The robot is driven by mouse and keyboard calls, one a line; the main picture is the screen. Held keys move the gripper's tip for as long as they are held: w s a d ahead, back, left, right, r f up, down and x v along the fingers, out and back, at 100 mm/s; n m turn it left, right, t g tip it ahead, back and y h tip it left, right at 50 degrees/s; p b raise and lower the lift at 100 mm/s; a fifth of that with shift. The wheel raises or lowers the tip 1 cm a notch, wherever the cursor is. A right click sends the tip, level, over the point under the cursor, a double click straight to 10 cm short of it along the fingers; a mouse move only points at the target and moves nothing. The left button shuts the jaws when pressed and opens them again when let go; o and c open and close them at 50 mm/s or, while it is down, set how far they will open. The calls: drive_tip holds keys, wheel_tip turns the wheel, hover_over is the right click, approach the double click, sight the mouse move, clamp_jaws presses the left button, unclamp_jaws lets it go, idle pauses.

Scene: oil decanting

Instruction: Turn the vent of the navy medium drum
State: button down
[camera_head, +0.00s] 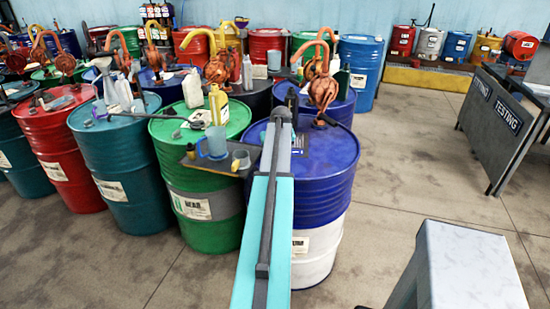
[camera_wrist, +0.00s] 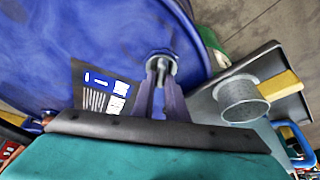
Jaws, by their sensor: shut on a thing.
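The navy drum (camera_head: 325,185) stands upright in the middle of the head view, with a white lower band and an orange pump on its top. Its blue top (camera_wrist: 80,40) fills the upper left of the wrist view. A small metal vent (camera_wrist: 161,62) sits near the top's rim. My gripper (camera_wrist: 161,75) is over it with both fingers close in, shut on the vent. In the head view, my arm reaches over the drum and hides the fingers and the vent.
A green drum (camera_head: 190,215) stands close at the left, with a grey tray (camera_head: 205,165) on it holding a cup and jug. The cup (camera_wrist: 242,98) shows close right of my gripper. More drums crowd the left and back. Open floor (camera_head: 400,180) lies right.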

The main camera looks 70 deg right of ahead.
drive_tip(key=n+b, duration=0.1)
drive_tip(key=n, duration=0.1)
drive_tip(key=n+t+y+b, duration=0.1)
drive_tip(key=n, duration=0.1)
drive_tip(key=shift+d+f+n+y, duration=0.1)
drive_tip(key=shift+f+n+y, duration=0.05)
drive_tip(key=shift+n+y, duration=0.2)
drive_tip(key=shift+s+n+t+y+b, duration=0.1)
drive_tip(key=shift+n+t+y+b, duration=0.35)
drive_tip(key=shift+n, duration=1.3)
drive_tip(key=c, duration=1.8)
unclamp_jaws()
drive_tip(key=shift+o, duration=0.2)
drive_tip(key=shift+r+b, duration=0.25)
drive_tip(key=shift+b, duration=0.05)
drive_tip(key=b+v, duration=0.2)
drive_tip(key=v, duration=1.1)
drive_tip(key=shift+r+b, duration=0.3)
drive_tip(key=shift+b, duration=0.05)
